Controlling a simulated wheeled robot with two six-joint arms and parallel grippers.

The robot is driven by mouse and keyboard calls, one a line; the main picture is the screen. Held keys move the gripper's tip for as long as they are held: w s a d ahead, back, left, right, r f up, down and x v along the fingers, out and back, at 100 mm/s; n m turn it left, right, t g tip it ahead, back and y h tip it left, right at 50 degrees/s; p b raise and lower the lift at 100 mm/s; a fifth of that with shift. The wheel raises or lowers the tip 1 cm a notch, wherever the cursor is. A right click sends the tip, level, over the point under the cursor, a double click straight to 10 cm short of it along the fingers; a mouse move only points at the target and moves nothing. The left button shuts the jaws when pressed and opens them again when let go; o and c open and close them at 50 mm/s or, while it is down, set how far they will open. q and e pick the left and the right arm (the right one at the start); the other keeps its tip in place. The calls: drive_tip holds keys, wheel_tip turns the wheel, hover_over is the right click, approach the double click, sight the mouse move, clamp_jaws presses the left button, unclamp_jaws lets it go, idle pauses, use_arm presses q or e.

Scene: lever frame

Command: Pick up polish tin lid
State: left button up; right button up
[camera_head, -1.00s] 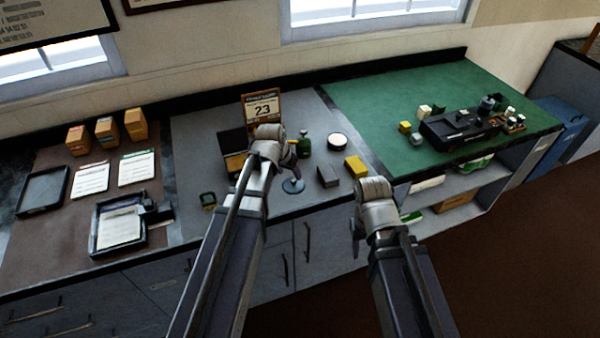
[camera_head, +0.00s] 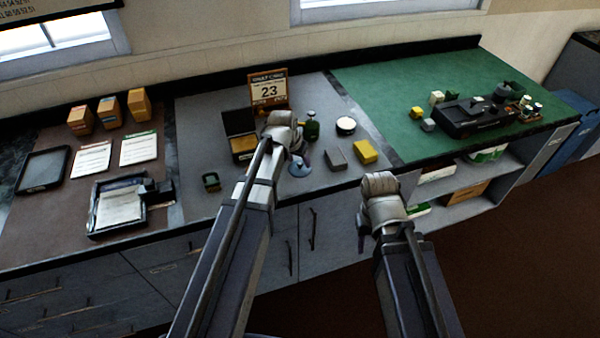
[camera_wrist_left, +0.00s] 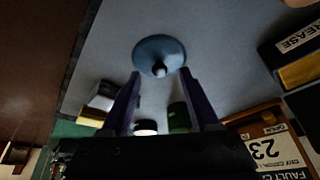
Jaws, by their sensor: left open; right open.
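The polish tin lid appears to be the blue round disc with a small knob (camera_head: 299,168), lying on the grey bench mat. It shows in the left wrist view (camera_wrist_left: 158,50), with its knob towards the camera. My left gripper (camera_wrist_left: 160,76) is open and empty. Its two fingers point at the lid, one towards each side of its near edge, and I see no grip on it. In the head view my left wrist covers part of the area behind the lid. My right gripper (camera_head: 362,232) is open, in front of the bench, holding nothing that I can see.
A round tin with a pale top (camera_head: 345,125), a grey block (camera_head: 335,159), a yellow block (camera_head: 365,152) and a green bottle (camera_head: 313,128) stand near the lid. An open dark box (camera_head: 239,128) and a calendar (camera_head: 269,91) are behind.

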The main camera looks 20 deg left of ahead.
use_arm(q)
drive_tip(key=shift+b+x, duration=0.45)
drive_tip(key=shift+x, duration=0.5)
drive_tip(key=shift+c, duration=0.3)
clamp_jaws()
